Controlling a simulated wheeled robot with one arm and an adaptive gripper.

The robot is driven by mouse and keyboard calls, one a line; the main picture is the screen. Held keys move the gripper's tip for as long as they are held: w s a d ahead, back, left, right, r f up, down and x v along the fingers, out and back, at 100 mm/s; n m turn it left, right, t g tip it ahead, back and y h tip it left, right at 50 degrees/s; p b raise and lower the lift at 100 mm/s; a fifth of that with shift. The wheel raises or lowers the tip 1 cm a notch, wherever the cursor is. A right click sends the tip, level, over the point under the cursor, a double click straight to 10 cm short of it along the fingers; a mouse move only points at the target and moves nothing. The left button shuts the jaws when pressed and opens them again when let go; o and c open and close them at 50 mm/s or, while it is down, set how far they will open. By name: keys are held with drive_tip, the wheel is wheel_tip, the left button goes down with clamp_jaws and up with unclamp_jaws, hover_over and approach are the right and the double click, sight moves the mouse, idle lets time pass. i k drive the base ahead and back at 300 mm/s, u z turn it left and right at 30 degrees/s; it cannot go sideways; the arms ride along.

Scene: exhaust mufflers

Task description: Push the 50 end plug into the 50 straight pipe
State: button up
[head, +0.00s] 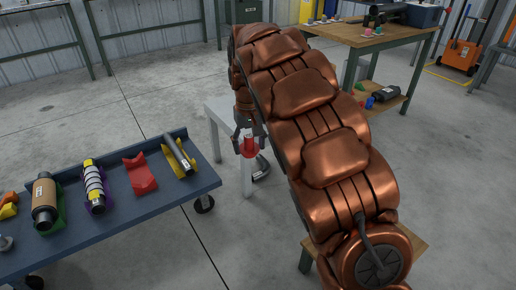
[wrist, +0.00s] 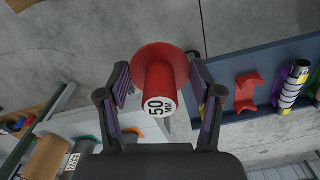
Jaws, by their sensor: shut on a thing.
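The red end plug (wrist: 162,88), with a white label reading 50, is between the fingers of my gripper (wrist: 161,92) in the wrist view. My gripper is shut on it, and its wide flange points away from the palm. In the head view my gripper (head: 249,137) holds the plug (head: 249,148) in the air beside the pale table (head: 220,105). At lower left of the wrist view, a brown cylinder (wrist: 44,157) with a white-labelled end is partly cut off. I cannot tell whether it is the 50 straight pipe.
A blue cart (head: 120,220) at left holds a slim metal pipe (head: 179,154) on a yellow cradle, an empty red cradle (head: 140,175), a banded part (head: 94,187) and a brown canister (head: 45,200). A wooden workbench (head: 365,38) stands behind. My arm hides much of the middle.

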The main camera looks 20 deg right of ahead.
sight(94, 185)
drive_tip(key=u, duration=0.2)
drive_tip(key=k, duration=0.5)
drive_tip(key=u, duration=0.6)
drive_tip(key=k, duration=0.85)
drive_tip(key=u, duration=0.65)
drive_tip(key=i, duration=0.55)
drive_tip(key=u, duration=0.55)
drive_tip(key=i, duration=1.3)
drive_tip(key=z, duration=0.2)
